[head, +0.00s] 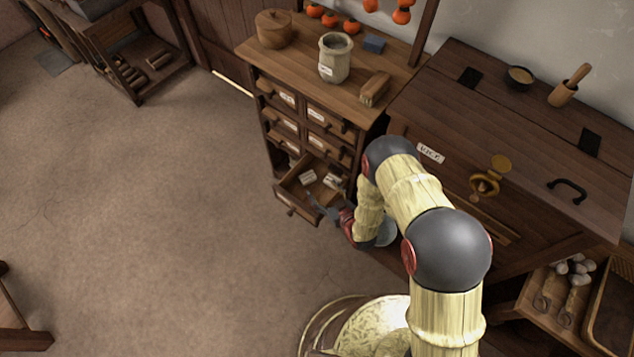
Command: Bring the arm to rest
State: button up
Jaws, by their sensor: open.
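My arm reaches up from the lower right and bends down toward the chest of small drawers (263,112). My gripper (322,208) is small in the head view, at the right side of a pulled-out lower drawer (292,203). It is open, with its fingers close to the drawer; whether they touch it I cannot tell. Small pale items (308,176) lie inside the open drawer. The other visible drawers look shut. My arm hides part of the chest's right side and of the floor there.
A large dark wooden bin (480,120) stands close on the right. The floor (150,220) on the left is clear.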

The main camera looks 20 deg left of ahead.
jog(key=shift+v, duration=0.85)
jog(key=shift+w+r, duration=0.1)
jog(key=shift+r, duration=0.05)
